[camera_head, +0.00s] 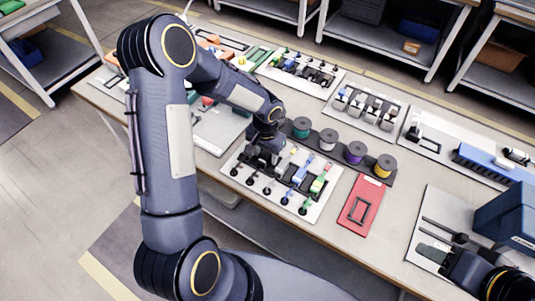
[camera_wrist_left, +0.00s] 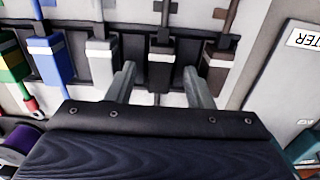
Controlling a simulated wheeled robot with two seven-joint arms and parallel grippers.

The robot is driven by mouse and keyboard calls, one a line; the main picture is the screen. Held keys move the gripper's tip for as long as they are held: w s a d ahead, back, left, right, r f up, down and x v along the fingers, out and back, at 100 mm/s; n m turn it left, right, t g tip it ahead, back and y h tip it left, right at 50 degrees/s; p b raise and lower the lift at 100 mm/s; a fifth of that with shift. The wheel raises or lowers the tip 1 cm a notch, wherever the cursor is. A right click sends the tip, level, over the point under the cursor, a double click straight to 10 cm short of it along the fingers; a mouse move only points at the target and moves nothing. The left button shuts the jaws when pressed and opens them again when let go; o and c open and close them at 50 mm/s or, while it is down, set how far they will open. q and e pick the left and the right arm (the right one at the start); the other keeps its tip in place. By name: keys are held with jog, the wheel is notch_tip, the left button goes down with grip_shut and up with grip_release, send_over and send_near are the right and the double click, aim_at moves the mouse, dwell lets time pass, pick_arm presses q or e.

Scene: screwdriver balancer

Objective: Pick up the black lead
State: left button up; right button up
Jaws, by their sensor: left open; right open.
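A white board (camera_head: 276,212) holds a row of coloured leads in a dark rack. In the left wrist view the black lead (camera_wrist_left: 160,68), with a white band, stands between a grey-white lead (camera_wrist_left: 101,55) and a brown lead (camera_wrist_left: 218,65). My left gripper (camera_wrist_left: 160,88) is open, its two fingers on either side of the black lead; contact cannot be told. In the head view my left gripper (camera_head: 262,158) is over the far-left end of the rack and hides the black lead. My right gripper (camera_head: 440,241) is open and empty at the lower right.
Several wire spools (camera_head: 355,152) stand behind the board. A red tray (camera_head: 362,207) lies to its right. A dark blue box (camera_head: 508,216) is beside my right gripper. Blue (camera_wrist_left: 50,55) and green (camera_wrist_left: 12,62) leads stand further left in the wrist view.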

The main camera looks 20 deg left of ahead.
pick_arm(q)
jog(key=c, duration=1)
